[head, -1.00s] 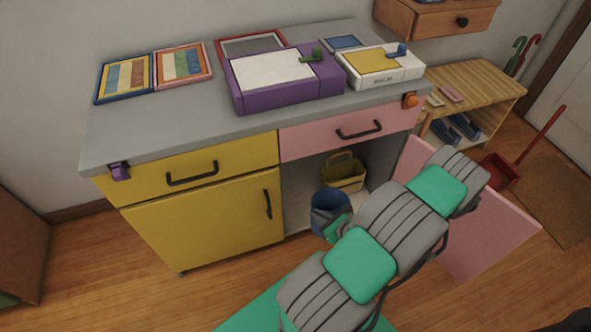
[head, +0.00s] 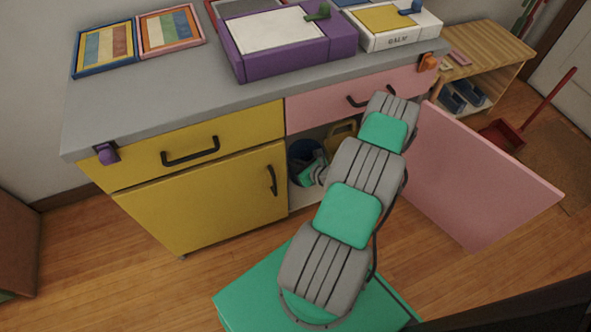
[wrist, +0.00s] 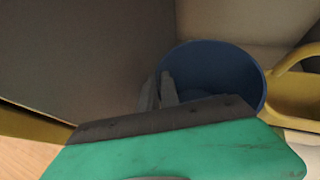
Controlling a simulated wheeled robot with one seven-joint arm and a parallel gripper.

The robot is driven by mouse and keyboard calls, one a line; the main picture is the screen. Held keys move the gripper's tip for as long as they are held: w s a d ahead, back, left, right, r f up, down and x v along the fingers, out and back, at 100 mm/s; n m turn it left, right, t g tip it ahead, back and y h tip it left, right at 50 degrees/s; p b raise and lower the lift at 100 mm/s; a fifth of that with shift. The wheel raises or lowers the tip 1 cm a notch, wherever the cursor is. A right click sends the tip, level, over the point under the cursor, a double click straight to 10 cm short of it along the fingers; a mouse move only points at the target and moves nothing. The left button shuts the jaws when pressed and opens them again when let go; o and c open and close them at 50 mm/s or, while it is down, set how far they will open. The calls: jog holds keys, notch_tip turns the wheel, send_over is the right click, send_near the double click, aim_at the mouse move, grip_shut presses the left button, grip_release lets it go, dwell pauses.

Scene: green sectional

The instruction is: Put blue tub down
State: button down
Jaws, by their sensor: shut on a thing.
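The blue tub (head: 298,153) is inside the open cupboard under the pink drawer, close to its left wall. It also shows in the wrist view (wrist: 225,75) as a round, upright tub with an open top. My gripper (head: 318,170) is at the tub's near side, partly hidden by my arm in the head view. In the wrist view its grey fingers (wrist: 158,92) are shut on the tub's near left rim. I cannot tell whether the tub's base touches the cupboard floor.
A yellow basket (wrist: 295,93) with a handle stands just right of the tub. The pink cupboard door (head: 480,180) hangs open to the right of my arm. The yellow door (head: 215,195) to the left is shut. The counter above holds purple (head: 285,45) and white (head: 390,25) boxes.

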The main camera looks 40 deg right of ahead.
jog(key=shift+w+d+f, duration=0.15)
jog(key=shift+w+f, duration=0.5)
jog(key=shift+f, duration=0.25)
jog(key=shift+w+d+f+b, duration=0.15)
jog(key=shift+f+b, duration=0.3)
jog(key=shift+f, duration=0.4)
jog(key=shift+w+a+f+b, duration=0.1)
jog(key=shift+f+b, duration=0.3)
jog(key=shift+f, duration=0.5)
jog(key=shift+f+b, duration=0.2)
jog(key=shift+b, duration=0.1)
jog(key=c, duration=1.5)
grip_release()
jog(key=shift+c, duration=0.2)
jog(key=shift+r, duration=0.15)
jog(key=shift+r+p, duration=0.35)
jog(key=shift+p, duration=0.2)
jog(key=p+v, duration=0.3)
jog(key=v, duration=0.8)
jog(key=shift+s, duration=0.45)
